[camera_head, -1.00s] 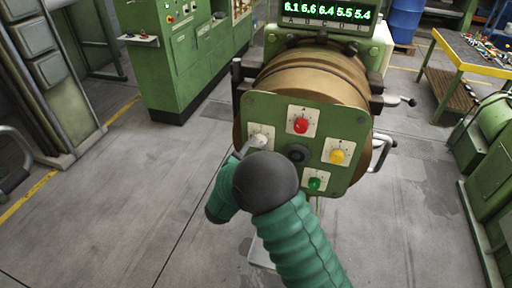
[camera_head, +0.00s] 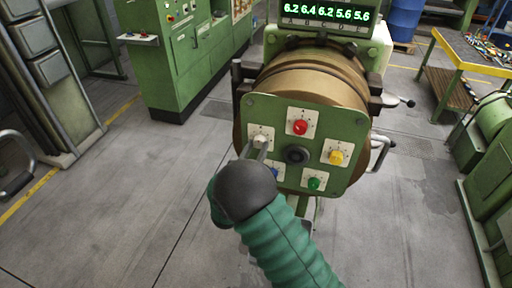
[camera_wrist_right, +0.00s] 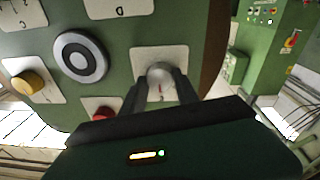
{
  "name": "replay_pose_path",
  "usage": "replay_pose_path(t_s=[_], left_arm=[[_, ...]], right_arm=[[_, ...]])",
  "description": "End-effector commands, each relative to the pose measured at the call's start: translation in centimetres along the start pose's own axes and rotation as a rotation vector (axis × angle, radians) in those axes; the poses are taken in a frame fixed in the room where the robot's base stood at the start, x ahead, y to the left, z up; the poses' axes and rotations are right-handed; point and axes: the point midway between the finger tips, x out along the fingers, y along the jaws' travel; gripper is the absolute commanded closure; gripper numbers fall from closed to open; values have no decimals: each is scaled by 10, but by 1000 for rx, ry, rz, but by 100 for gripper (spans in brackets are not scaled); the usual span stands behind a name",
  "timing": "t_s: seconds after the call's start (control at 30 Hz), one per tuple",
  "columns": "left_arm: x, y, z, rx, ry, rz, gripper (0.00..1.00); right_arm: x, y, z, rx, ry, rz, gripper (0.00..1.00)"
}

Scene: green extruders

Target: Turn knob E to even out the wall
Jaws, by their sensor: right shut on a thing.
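The green panel (camera_head: 290,110) on the brown extruder head carries several knobs around a black centre (camera_head: 297,155). The white knob (camera_head: 260,140) sits on the panel's left plate; its letter is not legible, though the plates in the wrist view show C and D elsewhere. My right gripper (camera_head: 255,147) is shut on this white knob, and the wrist view shows the knob (camera_wrist_right: 160,69) between both fingers. The display (camera_head: 325,13) reads 6.2 6.4 6.2 5.6 5.6. My left gripper is not in view.
The red knob (camera_head: 300,127) is at the top, the yellow knob (camera_head: 336,157) at right, the green knob (camera_head: 314,183) at lower right. The blue knob (camera_head: 274,173) at lower left is partly hidden by my right arm. Open floor (camera_head: 130,200) lies left.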

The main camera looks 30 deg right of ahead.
Motion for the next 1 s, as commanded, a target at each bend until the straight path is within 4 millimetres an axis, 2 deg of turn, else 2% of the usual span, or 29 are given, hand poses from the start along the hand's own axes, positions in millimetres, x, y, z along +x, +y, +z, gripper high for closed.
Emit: replay_pose_path(t_s=[0.03, 0.57, 0.6, 0.73, 1.0], left_arm=[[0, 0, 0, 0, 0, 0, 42], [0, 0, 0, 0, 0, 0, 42], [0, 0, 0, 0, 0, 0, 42], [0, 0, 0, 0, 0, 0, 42], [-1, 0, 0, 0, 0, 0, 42]], right_arm=[[-2, 0, 6, -16, -12, -3, 100], [-2, 0, 6, -37, -12, -6, 100], [-2, 0, 6, -37, -11, -5, 59], [-2, 0, 4, -34, -7, -5, 42], [-1, 0, 2, -32, -2, -4, 42]])
